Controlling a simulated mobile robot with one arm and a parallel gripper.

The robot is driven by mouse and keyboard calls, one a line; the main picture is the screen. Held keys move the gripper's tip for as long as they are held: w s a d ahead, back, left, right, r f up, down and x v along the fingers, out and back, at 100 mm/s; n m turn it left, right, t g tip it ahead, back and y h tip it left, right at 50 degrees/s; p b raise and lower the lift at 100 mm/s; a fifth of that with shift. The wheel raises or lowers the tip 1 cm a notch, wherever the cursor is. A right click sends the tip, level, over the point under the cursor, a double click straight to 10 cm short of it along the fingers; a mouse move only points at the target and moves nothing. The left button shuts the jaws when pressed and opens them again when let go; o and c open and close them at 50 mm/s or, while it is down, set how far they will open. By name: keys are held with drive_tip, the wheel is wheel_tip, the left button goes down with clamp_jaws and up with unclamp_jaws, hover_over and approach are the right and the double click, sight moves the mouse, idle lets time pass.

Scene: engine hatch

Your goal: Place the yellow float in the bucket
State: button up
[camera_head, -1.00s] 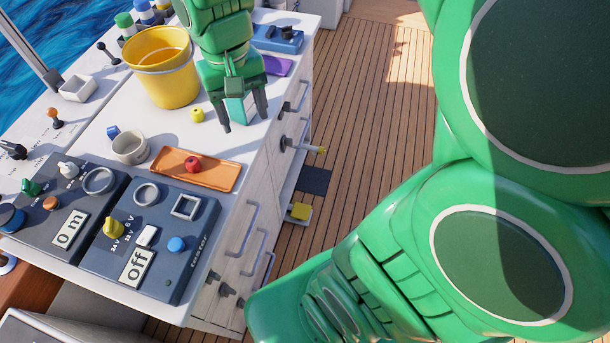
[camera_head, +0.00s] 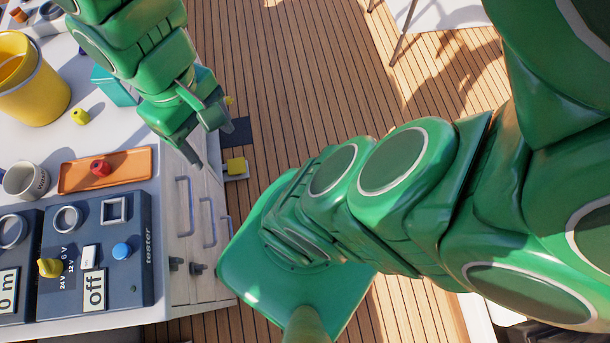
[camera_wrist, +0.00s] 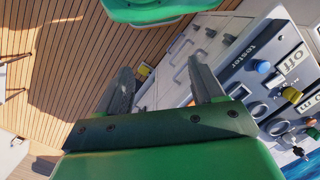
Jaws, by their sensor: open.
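The small yellow float (camera_head: 80,116) lies on the white counter, just right of the yellow bucket (camera_head: 45,97) and apart from it. The bucket stands upright at the left edge of the head view. My gripper (camera_head: 213,147) is open and empty, to the right of the float, by the counter's right edge and drawer fronts. In the wrist view my gripper (camera_wrist: 163,82) shows its two fingers spread apart. Neither float nor bucket can be made out in the wrist view.
An orange tray (camera_head: 130,168) with a red piece (camera_head: 101,166), a grey mug (camera_head: 26,181), a teal box (camera_head: 115,88) and the tester panel (camera_head: 128,272) occupy the counter. A yellow block (camera_head: 236,166) sits low beside the drawers. Drawer handles (camera_head: 183,205) stick out.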

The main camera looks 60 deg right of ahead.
drive_tip(key=shift+d+f+m+h, duration=0.15)
drive_tip(key=shift+d+m+h, duration=0.15)
drive_tip(key=shift+d, duration=0.5)
drive_tip(key=m+t, duration=0.2)
drive_tip(key=m, duration=0.5)
hover_over(76, 112)
drive_tip(key=f, duration=1.2)
drive_tip(key=shift+d+f, duration=0.15)
drive_tip(key=shift+d, duration=0.2)
drive_tip(key=shift+a+f, duration=0.2)
drive_tip(key=shift+f, duration=1.15)
drive_tip(key=shift+a+f, duration=0.15)
drive_tip(key=shift+f, duration=1.15)
drive_tip(key=shift+c, duration=0.5)
